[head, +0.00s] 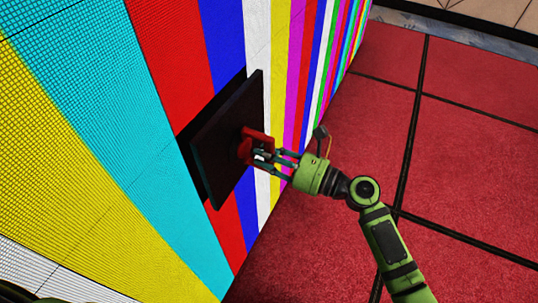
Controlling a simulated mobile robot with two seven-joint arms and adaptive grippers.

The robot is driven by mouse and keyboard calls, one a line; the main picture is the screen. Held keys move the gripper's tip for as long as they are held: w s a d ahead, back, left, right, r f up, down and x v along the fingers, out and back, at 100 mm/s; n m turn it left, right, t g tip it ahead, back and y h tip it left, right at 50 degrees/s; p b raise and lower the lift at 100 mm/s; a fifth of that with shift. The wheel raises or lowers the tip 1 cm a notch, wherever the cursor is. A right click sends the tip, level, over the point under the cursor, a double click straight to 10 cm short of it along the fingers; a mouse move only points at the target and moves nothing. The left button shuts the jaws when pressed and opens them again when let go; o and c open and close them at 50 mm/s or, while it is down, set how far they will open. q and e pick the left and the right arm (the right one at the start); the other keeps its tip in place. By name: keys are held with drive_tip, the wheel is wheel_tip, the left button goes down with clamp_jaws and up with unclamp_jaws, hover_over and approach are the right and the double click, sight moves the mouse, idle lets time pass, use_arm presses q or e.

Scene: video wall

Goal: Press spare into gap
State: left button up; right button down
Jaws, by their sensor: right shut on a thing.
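The spare (228,130) is a dark, flat square panel with a red handle (257,147) on its outward face. My right gripper (264,154) is shut on this red handle and holds the panel close to the video wall. The gap (190,133) shows as a black opening in the wall, mostly hidden behind the panel. Black shows past the panel's left and upper edges. The panel looks tilted against the opening and stands proud of the wall. I cannot tell whether it touches the wall. My left gripper is not in view.
The video wall (110,110) shows bright stripes in yellow, cyan, red, blue, white and magenta. A red tiled floor (450,160) with dark seams lies to the right and looks clear. A grey edge strip (450,28) runs along the top right.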

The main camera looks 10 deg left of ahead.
sight(245, 147)
drive_tip(key=shift+r+p+x, duration=0.15)
drive_tip(key=shift+p+x, duration=0.05)
drive_tip(key=shift+x, duration=0.9)
drive_tip(key=shift+r+p+x, duration=0.15)
drive_tip(key=shift+x, duration=0.95)
idle(5.0)
idle(0.4)
drive_tip(key=shift+s+d, duration=0.1)
drive_tip(key=shift+d, duration=0.05)
